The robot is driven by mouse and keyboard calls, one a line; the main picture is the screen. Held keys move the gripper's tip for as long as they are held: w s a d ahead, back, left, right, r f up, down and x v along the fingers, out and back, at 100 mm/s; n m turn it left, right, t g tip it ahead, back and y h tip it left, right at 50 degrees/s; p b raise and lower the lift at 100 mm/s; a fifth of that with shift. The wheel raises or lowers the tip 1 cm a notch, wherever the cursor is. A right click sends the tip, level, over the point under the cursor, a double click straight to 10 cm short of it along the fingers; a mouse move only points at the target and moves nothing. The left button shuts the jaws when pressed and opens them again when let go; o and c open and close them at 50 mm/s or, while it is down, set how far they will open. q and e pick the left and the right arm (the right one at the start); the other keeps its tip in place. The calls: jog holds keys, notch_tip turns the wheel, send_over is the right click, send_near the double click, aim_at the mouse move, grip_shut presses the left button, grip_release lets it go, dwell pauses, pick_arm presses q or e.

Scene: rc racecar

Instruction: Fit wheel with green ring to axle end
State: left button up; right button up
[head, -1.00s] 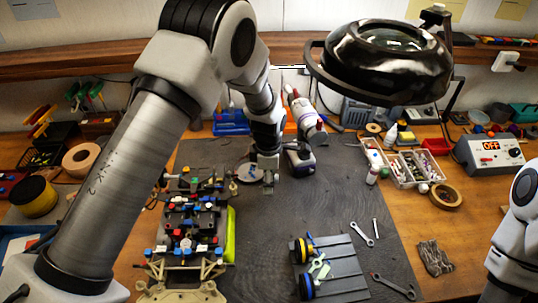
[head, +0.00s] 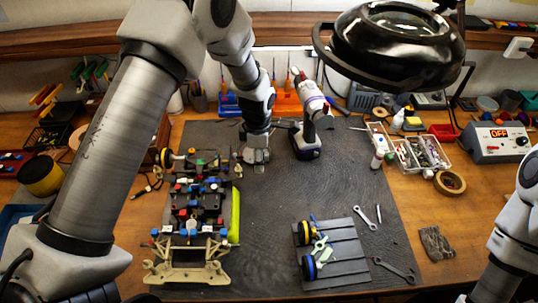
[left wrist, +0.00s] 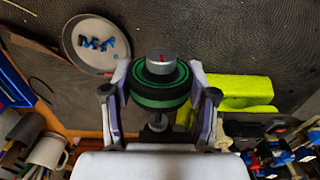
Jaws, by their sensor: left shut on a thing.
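My left gripper (head: 256,157) is above the dark mat near its far edge, behind and to the right of the car chassis (head: 205,247). In the left wrist view its two fingers (left wrist: 160,100) are shut on the wheel with the green ring (left wrist: 160,101). A grey round cap with a red mark (left wrist: 161,62) shows at the wheel's middle. The wheel is held apart from the chassis. My right gripper is out of view.
A grey tray (head: 345,262) on the mat holds a yellow-ringed and a blue-ringed wheel. A yellow-green block (head: 235,216) lies beside the chassis. A drill (head: 307,140) stands right of my left gripper. A round dish (left wrist: 93,42) is close by. The mat's middle is clear.

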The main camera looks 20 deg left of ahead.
aim_at(241, 157)
pick_arm(q)
jog(key=shift+s+a, duration=0.35)
jog(key=shift+a, duration=0.45)
jog(key=shift+p, duration=0.5)
dwell(0.8)
jog(key=shift+s+a+p, duration=0.2)
jog(key=shift+s+a, duration=0.15)
jog(key=shift+a, duration=0.35)
jog(key=shift+s+a+p, duration=0.2)
jog(key=shift+s+a, duration=0.15)
jog(key=shift+a, duration=0.35)
jog(key=o, duration=1.1)
notch_tip(241, 157, up, 12)
